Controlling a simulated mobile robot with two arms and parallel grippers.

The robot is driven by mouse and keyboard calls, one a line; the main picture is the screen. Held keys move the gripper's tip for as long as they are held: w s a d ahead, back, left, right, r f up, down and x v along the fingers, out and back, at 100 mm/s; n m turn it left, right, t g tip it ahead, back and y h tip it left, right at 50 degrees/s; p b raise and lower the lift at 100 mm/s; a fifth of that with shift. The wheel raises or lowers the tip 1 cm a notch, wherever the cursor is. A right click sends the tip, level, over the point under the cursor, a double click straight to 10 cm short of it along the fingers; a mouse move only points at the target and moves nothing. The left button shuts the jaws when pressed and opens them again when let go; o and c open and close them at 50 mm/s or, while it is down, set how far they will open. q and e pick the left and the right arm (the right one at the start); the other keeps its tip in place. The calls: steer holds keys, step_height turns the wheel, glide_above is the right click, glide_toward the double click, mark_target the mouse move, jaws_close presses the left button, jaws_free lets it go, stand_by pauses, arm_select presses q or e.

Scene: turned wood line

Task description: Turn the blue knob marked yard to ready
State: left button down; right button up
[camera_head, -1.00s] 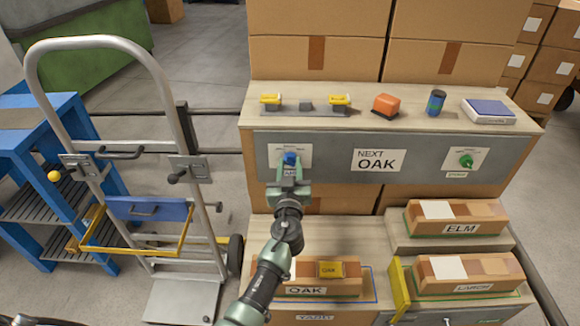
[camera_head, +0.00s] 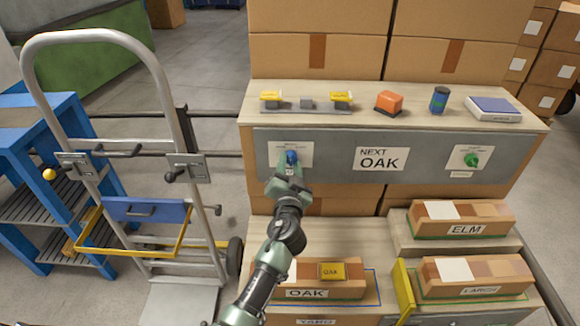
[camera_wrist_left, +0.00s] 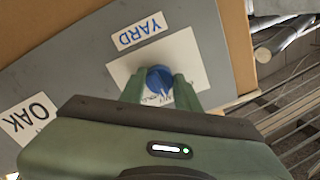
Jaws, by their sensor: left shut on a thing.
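The blue knob (camera_head: 292,157) sits on a white card on the grey panel, left of the NEXT OAK sign. It also shows in the left wrist view (camera_wrist_left: 159,80), beside a YARD label (camera_wrist_left: 140,31). My left gripper (camera_head: 289,170) is shut on the knob, with one green finger on each side of it. In the wrist view the fingers (camera_wrist_left: 158,90) touch or nearly cover the knob's sides. The knob's pointer and most of the card's small print are hidden or too small to read. My right gripper is not in view.
A green knob (camera_head: 470,159) is on the panel's right. Boxes labelled OAK (camera_head: 318,292), ELM (camera_head: 462,229) and LARCH lie below. A hand truck (camera_head: 170,90) stands left.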

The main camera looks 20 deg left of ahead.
arm_select(q)
steer(key=shift+m, duration=0.6)
steer(key=shift+r, duration=0.1)
steer(key=c, duration=1)
jaws_free()
steer(key=v, duration=0.7)
steer(key=shift+s+d, duration=0.1)
steer(key=shift+s, duration=0.25)
